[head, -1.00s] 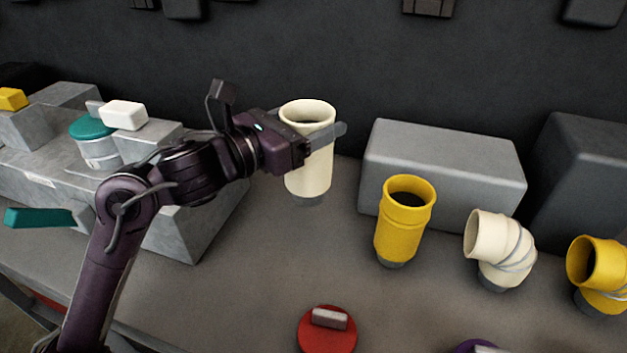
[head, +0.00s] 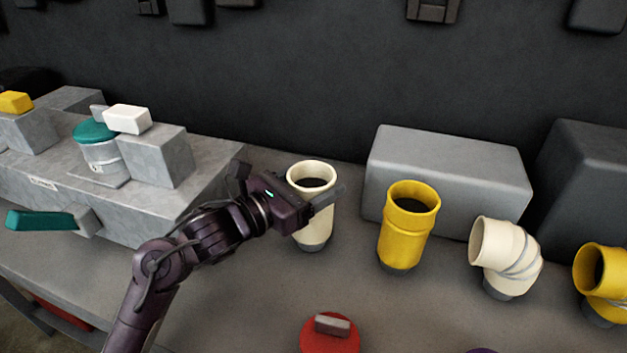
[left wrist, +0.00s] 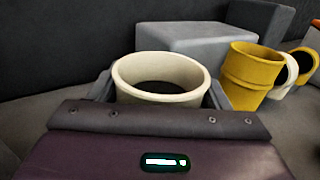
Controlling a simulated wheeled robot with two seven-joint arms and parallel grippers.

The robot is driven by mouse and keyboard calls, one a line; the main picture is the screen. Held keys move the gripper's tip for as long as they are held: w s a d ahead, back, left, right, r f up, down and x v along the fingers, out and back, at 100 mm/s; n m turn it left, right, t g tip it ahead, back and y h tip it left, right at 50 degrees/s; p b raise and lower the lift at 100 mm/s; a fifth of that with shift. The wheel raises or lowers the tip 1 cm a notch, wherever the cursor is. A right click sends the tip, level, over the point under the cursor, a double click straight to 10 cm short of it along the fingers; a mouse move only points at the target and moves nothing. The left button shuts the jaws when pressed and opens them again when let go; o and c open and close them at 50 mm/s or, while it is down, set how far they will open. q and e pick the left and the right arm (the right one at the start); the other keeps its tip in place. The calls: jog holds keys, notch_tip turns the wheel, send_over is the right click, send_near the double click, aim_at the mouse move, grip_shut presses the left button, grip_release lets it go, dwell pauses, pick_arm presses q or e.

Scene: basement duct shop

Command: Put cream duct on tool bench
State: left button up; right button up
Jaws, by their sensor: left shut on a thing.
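A straight cream duct (head: 312,226) stands upright at the middle of the head view, with a wide open rim and a dark grey foot. My left gripper (head: 318,203) is shut on it, with a finger across its near side just below the rim. In the left wrist view the cream duct (left wrist: 160,97) sits upright between the two fingers. Its foot looks at or close above the grey tool bench (head: 250,300); I cannot tell if they touch. A second cream duct, a bent elbow (head: 492,245), stands on the bench to the right. My right gripper is not in view.
A straight yellow duct (head: 404,240) stands close to the right, and a yellow elbow (head: 598,275) farther right. A grey block (head: 450,165) is behind them. A grey stepped machine (head: 165,205) with a teal handle (head: 40,220) is at left. A red disc (head: 330,338) lies in front.

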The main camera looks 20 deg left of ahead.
pick_arm(q)
jog(key=shift+f, duration=0.15)
jog(key=o, duration=1.4)
jog(key=v, duration=1.2)
